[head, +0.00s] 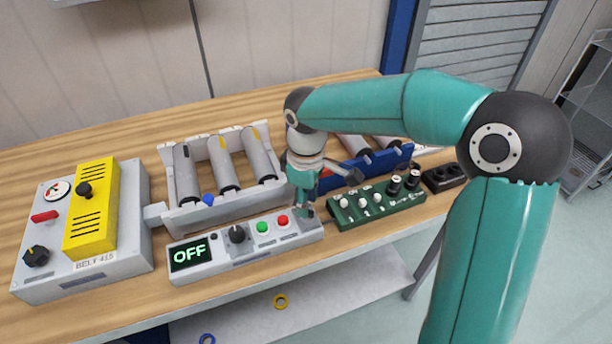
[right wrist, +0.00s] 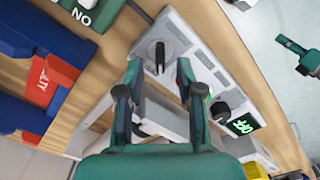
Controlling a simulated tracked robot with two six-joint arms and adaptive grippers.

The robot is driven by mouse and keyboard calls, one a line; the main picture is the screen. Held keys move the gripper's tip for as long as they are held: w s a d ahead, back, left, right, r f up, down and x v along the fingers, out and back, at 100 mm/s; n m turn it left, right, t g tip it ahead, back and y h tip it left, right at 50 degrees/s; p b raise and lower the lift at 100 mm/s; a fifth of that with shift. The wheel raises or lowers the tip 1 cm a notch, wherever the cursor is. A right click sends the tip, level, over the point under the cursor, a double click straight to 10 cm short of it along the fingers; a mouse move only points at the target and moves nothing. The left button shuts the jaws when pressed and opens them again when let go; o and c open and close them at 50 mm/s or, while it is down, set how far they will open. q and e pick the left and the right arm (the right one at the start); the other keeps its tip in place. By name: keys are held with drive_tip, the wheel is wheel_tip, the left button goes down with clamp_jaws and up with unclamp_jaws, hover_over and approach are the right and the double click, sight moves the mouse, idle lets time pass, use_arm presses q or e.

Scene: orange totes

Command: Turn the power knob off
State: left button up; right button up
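A long light-grey control panel (head: 205,262) lies along the table's front edge. Its lit display (head: 189,253) reads OFF in green. A black knob (head: 238,234) stands beside the display, with a green button (head: 262,227) and a red button (head: 283,222) to its right. In the right wrist view a knob with a dark bar (right wrist: 160,55) shows at the panel's other end; in the head view my gripper hides it. My right gripper (head: 306,207) points down over that end. Its fingers (right wrist: 159,76) are apart, with that knob showing between them; contact cannot be told.
A yellow-and-grey belt box (head: 130,215) stands at left. A roller conveyor (head: 190,215) lies behind the panel. A green switch block (head: 375,206) and a black socket strip (head: 445,178) are close by on the right. A teal gripper, seemingly my left (right wrist: 300,55), shows beyond the table edge.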

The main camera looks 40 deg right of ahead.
wheel_tip(320, 180, up, 9)
drive_tip(key=shift+r, duration=0.2)
idle(0.6)
